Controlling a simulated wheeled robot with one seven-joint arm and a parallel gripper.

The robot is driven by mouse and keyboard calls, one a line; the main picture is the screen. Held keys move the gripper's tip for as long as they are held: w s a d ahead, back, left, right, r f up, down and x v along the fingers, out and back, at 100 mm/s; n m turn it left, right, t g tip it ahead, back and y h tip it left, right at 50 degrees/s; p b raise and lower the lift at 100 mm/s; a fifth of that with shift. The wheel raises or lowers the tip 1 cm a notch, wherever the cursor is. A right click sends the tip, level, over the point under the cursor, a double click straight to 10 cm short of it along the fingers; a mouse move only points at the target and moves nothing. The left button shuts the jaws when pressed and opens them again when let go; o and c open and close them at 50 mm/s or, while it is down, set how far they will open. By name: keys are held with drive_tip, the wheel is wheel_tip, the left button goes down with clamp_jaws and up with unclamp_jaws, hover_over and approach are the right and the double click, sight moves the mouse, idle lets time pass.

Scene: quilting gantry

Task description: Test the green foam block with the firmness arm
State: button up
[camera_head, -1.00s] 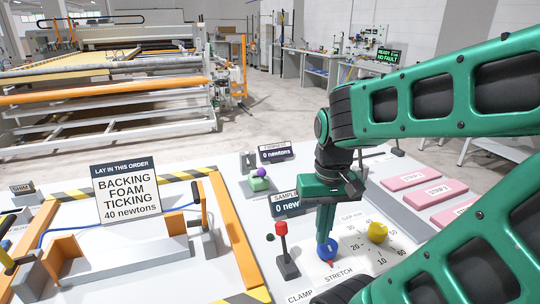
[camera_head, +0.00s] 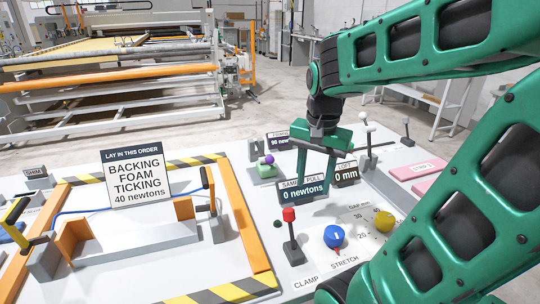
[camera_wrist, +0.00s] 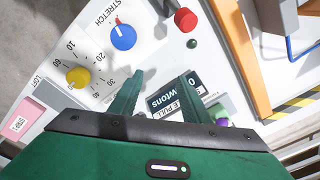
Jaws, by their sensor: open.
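A small green foam block (camera_head: 266,170) sits on a pale base at the back of the bench, with a purple ball (camera_head: 268,159) on or just over it. I cannot make out a separate firmness arm. Behind it, a partly hidden dark display (camera_head: 279,141) reads 90 newtons. My gripper (camera_head: 314,190) is open and empty, pointing down to the right of the block, in front of the sample-pull display (camera_head: 301,190) reading 0 newtons. The wrist view shows its two fingers (camera_wrist: 165,74) apart. There the purple ball (camera_wrist: 222,122) peeks out beyond the right finger.
A blue stretch knob (camera_head: 334,237), a yellow dial (camera_head: 384,222) and a red-topped lever (camera_head: 290,232) stand in front. A white-knobbed lever (camera_head: 363,118) and loft display (camera_head: 345,174) stand right. An orange-edged frame (camera_head: 240,215) with a sign (camera_head: 135,178) is left.

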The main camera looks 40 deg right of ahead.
sight(269, 157)
drive_tip(key=w+d+r+m+t+h, duration=0.1)
drive_tip(key=w+r+m, duration=0.3)
drive_tip(key=w, duration=0.6)
drive_tip(key=w+r+m+t, duration=0.1)
drive_tip(key=w+r+m, duration=0.1)
drive_tip(key=w+m, duration=0.6)
drive_tip(key=shift+n, duration=0.5)
drive_tip(key=x, duration=0.7)
drive_tip(key=w+x, duration=0.1)
drive_tip(key=x, duration=0.3)
drive_tip(key=shift+w, duration=0.1)
clamp_jaws()
drive_tip(key=shift+a, duration=0.1)
